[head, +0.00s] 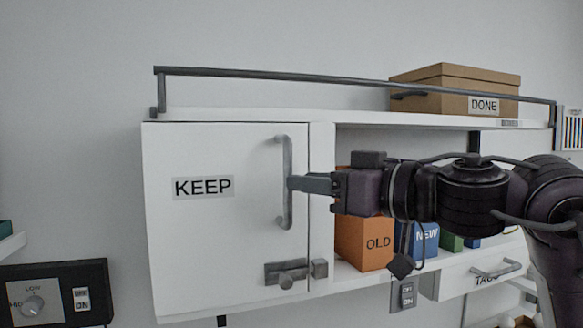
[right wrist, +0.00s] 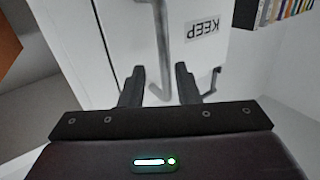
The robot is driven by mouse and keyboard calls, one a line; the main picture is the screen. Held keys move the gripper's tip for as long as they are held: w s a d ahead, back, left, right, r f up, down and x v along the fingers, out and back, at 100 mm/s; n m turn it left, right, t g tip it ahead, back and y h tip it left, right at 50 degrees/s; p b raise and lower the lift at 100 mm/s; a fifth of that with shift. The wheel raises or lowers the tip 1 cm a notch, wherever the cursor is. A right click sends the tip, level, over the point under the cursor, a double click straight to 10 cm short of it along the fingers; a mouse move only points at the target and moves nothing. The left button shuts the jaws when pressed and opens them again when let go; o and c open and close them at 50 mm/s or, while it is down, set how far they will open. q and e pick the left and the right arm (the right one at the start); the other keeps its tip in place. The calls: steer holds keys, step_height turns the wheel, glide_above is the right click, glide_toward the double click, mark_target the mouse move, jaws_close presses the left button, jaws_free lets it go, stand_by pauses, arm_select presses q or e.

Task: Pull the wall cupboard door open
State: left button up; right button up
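The white wall cupboard door (head: 205,245), labelled KEEP, looks shut in its frame in the head view. Its grey upright bar handle (head: 287,205) is near the right edge. A grey latch (head: 286,273) sits below the handle, with a catch (head: 319,268) on the frame; I cannot tell whether the bolt is engaged. My right gripper (head: 293,183) reaches the handle from the right. In the right wrist view, my right gripper (right wrist: 160,84) has its fingers apart, with the handle (right wrist: 163,45) between them and gaps showing beside it. My left gripper is not in view.
The open shelf right of the door holds an orange OLD box (head: 362,240) and a blue NEW box (head: 425,240), partly behind my right arm. A brown DONE box (head: 455,90) and a rail (head: 300,77) are on top. A control panel (head: 62,292) is at lower left.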

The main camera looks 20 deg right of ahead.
mark_target(290, 218)
steer(key=p+x, duration=0.1)
steer(key=x, duration=0.3)
steer(key=shift+w+a+f, duration=0.1)
steer(key=shift+w+a, duration=0.05)
steer(key=shift+a, duration=0.3)
steer(key=shift+d, duration=0.15)
steer(key=shift+s+d, duration=0.15)
steer(key=shift+s, duration=0.05)
steer(key=shift+c, duration=0.4)
steer(key=c, duration=0.5)
jaws_close()
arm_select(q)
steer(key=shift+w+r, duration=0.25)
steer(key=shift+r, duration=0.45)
arm_select(e)
steer(key=shift+s, duration=0.1)
